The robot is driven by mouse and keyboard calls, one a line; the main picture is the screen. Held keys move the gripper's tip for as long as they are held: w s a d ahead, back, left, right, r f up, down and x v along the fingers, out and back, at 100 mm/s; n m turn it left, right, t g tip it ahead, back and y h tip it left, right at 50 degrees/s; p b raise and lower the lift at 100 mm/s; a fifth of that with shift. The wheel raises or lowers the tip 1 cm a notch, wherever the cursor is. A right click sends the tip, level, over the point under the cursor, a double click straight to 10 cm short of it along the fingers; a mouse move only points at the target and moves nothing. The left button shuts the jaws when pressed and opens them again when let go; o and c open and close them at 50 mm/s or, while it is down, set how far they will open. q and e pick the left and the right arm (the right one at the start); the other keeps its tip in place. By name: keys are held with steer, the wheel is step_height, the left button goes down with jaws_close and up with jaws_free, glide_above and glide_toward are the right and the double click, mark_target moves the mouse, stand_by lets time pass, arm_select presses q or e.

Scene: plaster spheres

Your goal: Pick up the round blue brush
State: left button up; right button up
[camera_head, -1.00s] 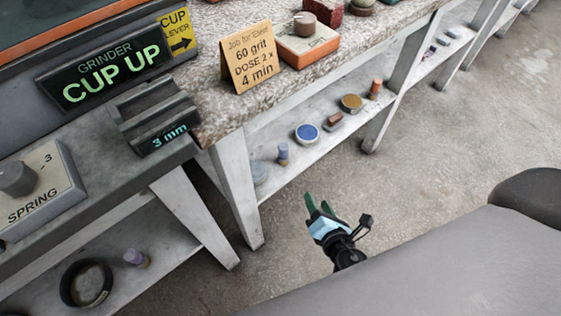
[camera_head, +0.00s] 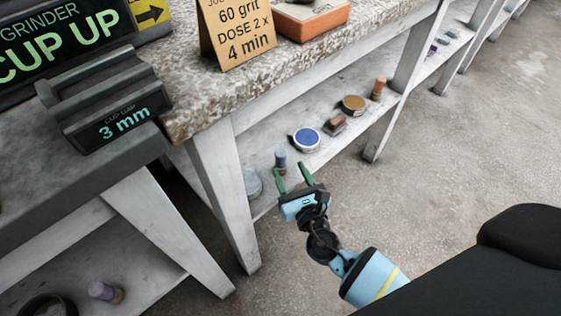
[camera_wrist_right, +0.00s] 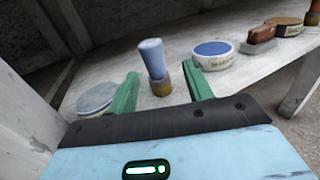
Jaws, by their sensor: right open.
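A small upright round blue brush (camera_head: 281,160), with a blue upper part and a brown lower part, stands on the lower shelf. In the right wrist view the brush (camera_wrist_right: 152,58) shows between and beyond the green fingers, tilted in the picture. My right gripper (camera_head: 292,169) is open and empty at the shelf's front edge, close to the brush. No contact shows. In the wrist view its fingers (camera_wrist_right: 159,77) point toward the brush, one on each side of its base. My left gripper is not in view.
A blue-topped round tin (camera_head: 306,139) stands right of the brush; a grey-blue disc (camera_wrist_right: 97,98) lies left. A table leg (camera_head: 222,195) rises left of the gripper.

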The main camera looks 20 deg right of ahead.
mark_target(283, 164)
steer(key=shift+w+a+f+b, duration=0.15)
steer(key=shift+w+b, duration=0.15)
steer(key=shift+w, duration=1.1)
steer(key=shift+w+a+r+b, duration=0.1)
steer(key=shift+w+b, duration=0.15)
steer(key=shift+w, duration=1.1)
steer(key=c, duration=1.1)
